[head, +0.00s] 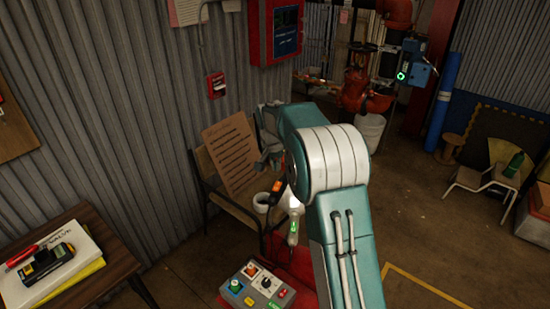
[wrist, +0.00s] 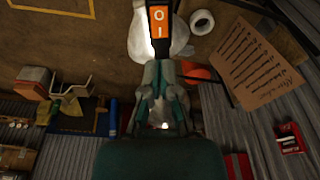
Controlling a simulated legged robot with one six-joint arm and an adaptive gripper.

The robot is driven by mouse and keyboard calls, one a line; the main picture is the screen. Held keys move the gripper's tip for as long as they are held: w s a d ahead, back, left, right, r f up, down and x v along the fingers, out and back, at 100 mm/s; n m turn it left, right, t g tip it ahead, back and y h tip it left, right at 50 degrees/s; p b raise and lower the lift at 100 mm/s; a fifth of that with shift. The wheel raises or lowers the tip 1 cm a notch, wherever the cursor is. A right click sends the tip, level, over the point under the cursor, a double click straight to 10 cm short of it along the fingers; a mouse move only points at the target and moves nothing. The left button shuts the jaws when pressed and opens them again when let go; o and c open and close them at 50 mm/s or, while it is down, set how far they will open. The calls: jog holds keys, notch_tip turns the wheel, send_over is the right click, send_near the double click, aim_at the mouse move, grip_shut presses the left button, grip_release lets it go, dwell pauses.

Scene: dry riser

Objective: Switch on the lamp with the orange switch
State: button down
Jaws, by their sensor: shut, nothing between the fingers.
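The orange switch (wrist: 159,24), marked O and I on a dark housing, is at the top middle of the wrist view. In the head view the orange piece (head: 278,186) shows small, just left of my arm. My gripper (wrist: 161,72) is shut and empty, its fingertips just below the switch in the wrist view; I cannot tell whether they touch it. In the head view my gripper (head: 266,160) is partly hidden by my arm. A pale, bright rounded shape (wrist: 141,38) behind the switch may be the lamp; the view does not settle this.
A bench (head: 232,203) with a brown printed board (head: 230,155) stands by the corrugated wall. A control box (head: 257,285) with several buttons is at the bottom. A side table (head: 112,262) is at left. A chair (head: 487,178) and open floor (head: 430,230) are at right.

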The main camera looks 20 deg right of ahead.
aim_at(277, 188)
jog(key=f, duration=0.4)
jog(key=w+d+f, duration=0.1)
jog(key=f, duration=0.2)
jog(key=shift+f, duration=0.1)
jog(key=shift+w+f+g, duration=0.1)
jog(key=shift+f+g, duration=0.15)
jog(key=shift+g, duration=0.05)
jog(key=shift+f, duration=0.1)
jog(key=shift+s, duration=0.2)
jog(key=shift+s+a, duration=0.5)
jog(key=shift+s, duration=0.05)
